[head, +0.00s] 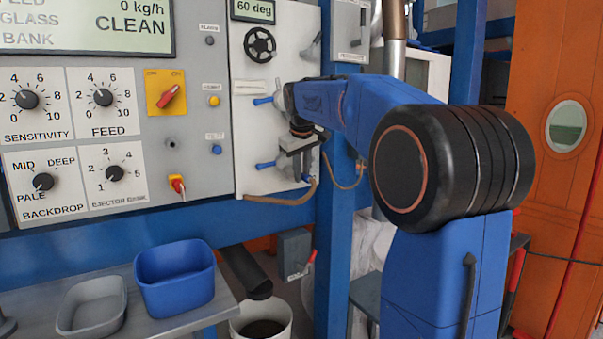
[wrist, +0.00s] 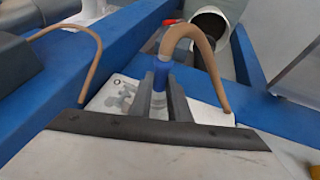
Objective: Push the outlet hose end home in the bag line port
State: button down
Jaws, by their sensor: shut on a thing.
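My gripper (wrist: 161,100) is shut on a blue collar at the end of a tan hose (wrist: 208,65) in the wrist view. The hose arches up from the collar and bends down to the right. In the head view my gripper (head: 303,165) is in front of the lower right part of the white panel (head: 250,135), and partly hides it. A tan hose (head: 280,200) hangs under it. I cannot make out the bag line port, or whether the hose end touches it. Pale fittings (wrist: 120,96) show on a white surface left of the fingers.
Blue levers (head: 265,165) stick out from the white panel. A blue bin (head: 175,278) and grey bin (head: 92,304) stand on the shelf; a white bucket (head: 285,318) stands below.

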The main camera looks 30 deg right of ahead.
jog(key=shift+s, duration=0.25)
jog(key=shift+s, duration=1.45)
jog(key=shift+s, duration=0.1)
jog(key=s, duration=0.4)
jog(key=shift+d, duration=0.1)
jog(key=shift+r, duration=0.1)
